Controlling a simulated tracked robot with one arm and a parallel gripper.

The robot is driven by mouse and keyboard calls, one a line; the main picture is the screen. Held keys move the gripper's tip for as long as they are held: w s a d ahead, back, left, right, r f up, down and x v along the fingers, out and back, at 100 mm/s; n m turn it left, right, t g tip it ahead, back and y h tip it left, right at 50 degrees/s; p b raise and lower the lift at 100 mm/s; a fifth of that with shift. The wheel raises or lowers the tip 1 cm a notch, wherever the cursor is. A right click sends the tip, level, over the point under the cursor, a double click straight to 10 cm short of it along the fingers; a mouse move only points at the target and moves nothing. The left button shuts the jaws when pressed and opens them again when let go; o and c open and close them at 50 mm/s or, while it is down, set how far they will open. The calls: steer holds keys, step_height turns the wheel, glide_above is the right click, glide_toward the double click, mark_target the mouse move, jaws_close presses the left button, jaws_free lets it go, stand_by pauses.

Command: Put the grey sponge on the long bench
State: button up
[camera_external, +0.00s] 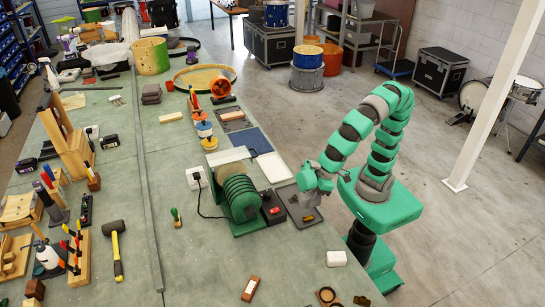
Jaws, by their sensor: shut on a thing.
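The long bench (190,254) has a grey-green top and runs from the front of the view to the far left. My gripper (309,199) is at its right edge, low over a shallow dark tray (296,221). It is shut on a small grey thing that looks like the grey sponge. The fingers and the thing blend together, so its outline and any gap to the tray are hard to tell.
A green ribbed machine (239,196) stands just left of my gripper, with a dark red-buttoned box (272,208) between. Bare bench top lies left of the machine, around a mallet (117,250).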

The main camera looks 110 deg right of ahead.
steer(key=s+a+f+n, duration=0.1)
steer(key=s+a+n, duration=0.1)
steer(key=s+a, duration=0.25)
steer(key=shift+y, duration=0.3)
steer(key=f, duration=1.1)
steer(key=w+f, duration=0.1)
steer(key=f, duration=0.5)
steer(key=shift+a+f, duration=0.2)
steer(key=w+a, duration=0.2)
steer(key=w, duration=0.3)
steer(key=w+a+f, duration=0.1)
steer(key=w+a, duration=0.1)
steer(key=w, duration=0.3)
steer(key=w+a, duration=0.2)
steer(key=w, duration=0.3)
steer(key=shift+f, duration=2.05)
steer(key=o, duration=1)
